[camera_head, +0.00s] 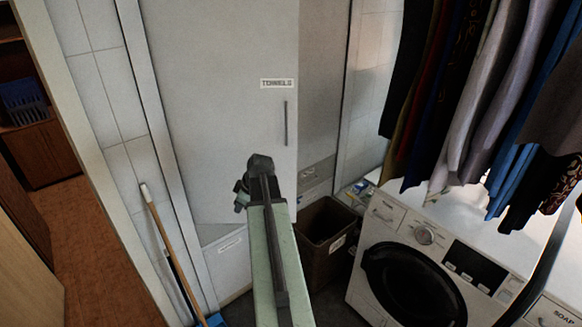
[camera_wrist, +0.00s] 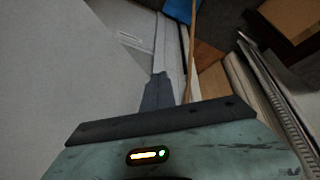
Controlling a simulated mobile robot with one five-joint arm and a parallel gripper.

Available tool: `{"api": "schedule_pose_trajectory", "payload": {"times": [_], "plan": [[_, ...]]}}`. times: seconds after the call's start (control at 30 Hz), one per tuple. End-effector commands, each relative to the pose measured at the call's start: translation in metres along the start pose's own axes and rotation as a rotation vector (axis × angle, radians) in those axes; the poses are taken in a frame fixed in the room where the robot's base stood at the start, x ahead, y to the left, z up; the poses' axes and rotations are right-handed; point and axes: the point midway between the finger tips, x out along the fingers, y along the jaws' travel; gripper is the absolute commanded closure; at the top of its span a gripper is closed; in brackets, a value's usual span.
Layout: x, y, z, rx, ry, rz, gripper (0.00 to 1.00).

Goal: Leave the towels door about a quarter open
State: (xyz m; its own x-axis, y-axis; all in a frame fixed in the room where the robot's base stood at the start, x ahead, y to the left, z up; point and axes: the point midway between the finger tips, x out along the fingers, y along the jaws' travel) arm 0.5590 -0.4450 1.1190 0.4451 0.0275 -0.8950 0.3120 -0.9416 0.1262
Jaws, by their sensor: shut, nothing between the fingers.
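The towels door (camera_head: 215,110) is a tall pale panel in the middle of the head view. It has a small "TOWELS" label (camera_head: 277,83) and a thin dark vertical handle (camera_head: 286,123) near its right edge. A darker grey panel surface shows just right of that edge; I cannot tell exactly how far the door stands open. My gripper is in front of the door's lower part, below and left of the handle; its fingers are mostly hidden there. In the wrist view its fingers (camera_wrist: 158,82) are together and empty, beside a large pale surface.
A brown bin (camera_head: 325,240) stands right of my arm, and a white washing machine (camera_head: 415,260) beyond it. Clothes (camera_head: 490,100) hang at the upper right. A broom (camera_head: 165,235) leans at the left wall. Orange floor (camera_head: 100,255) is clear at far left.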

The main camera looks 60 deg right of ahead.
Motion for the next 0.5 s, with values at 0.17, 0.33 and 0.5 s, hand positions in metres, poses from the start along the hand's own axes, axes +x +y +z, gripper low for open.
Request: {"api": "schedule_pose_trajectory", "payload": {"times": [0.17,0.33,0.5], "plan": [[-0.091,0.111,0.098,-0.102,0.054,0.171,1.0],[-0.127,0.145,0.148,-0.163,0.056,0.254,1.0],[-0.128,0.148,0.155,-0.175,0.055,0.264,1.0]]}}
